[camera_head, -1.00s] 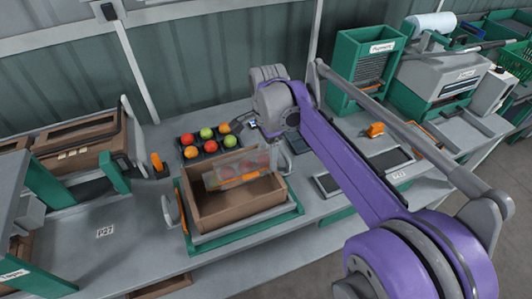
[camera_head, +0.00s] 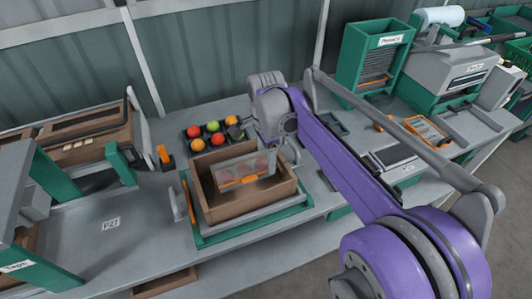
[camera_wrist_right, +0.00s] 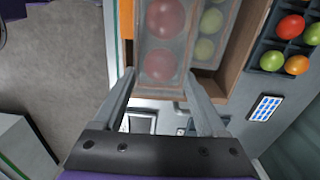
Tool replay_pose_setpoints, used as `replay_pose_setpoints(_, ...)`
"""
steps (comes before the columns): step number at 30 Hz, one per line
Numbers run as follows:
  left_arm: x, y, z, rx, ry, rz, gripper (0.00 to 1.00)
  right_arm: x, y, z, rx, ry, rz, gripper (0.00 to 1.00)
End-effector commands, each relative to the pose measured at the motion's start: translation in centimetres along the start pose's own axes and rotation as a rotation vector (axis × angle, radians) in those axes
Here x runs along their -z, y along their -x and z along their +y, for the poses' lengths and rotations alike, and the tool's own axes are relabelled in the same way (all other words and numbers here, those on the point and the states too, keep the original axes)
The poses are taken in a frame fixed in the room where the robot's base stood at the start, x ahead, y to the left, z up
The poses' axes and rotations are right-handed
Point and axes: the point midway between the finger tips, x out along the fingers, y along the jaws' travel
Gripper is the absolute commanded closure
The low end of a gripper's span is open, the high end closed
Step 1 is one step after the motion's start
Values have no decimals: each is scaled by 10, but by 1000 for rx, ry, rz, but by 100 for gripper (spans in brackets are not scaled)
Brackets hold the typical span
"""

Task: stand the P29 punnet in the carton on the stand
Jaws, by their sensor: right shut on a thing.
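A clear punnet (camera_head: 243,171) with red tomatoes and an orange strip is held over the brown carton (camera_head: 244,207), its lower part within the carton's opening. No P29 mark is readable on it. The carton sits on a green and grey stand (camera_head: 250,228). My right gripper (camera_head: 276,150) is at the carton's back right, shut on the punnet's end. In the right wrist view the two fingers (camera_wrist_right: 160,80) flank the punnet (camera_wrist_right: 162,28). Beside it, a second clear punnet (camera_wrist_right: 208,28) with green tomatoes shows in the carton. Whether the held punnet touches the carton floor is hidden. My left gripper is out of view.
A dark tray of loose tomatoes (camera_head: 215,134) stands close behind the carton. A green Punnets dispenser (camera_head: 372,55), a scale-like machine (camera_head: 455,75) and an orange handheld device (camera_head: 425,130) are at right. Bare table with a P27 tag (camera_head: 110,224) lies left.

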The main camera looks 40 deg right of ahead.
Motion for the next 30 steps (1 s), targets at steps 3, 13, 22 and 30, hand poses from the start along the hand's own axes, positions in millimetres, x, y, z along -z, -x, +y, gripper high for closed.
replay_pose_setpoints(3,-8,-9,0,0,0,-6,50,0,-16,0,-1,0,0,79)
replay_pose_setpoints(13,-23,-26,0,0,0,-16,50,0,-48,0,0,0,0,79)
replay_pose_setpoints(22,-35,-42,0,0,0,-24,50,0,-77,0,0,0,0,79)
replay_pose_setpoints(30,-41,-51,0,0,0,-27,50,0,-94,0,0,0,0,79)
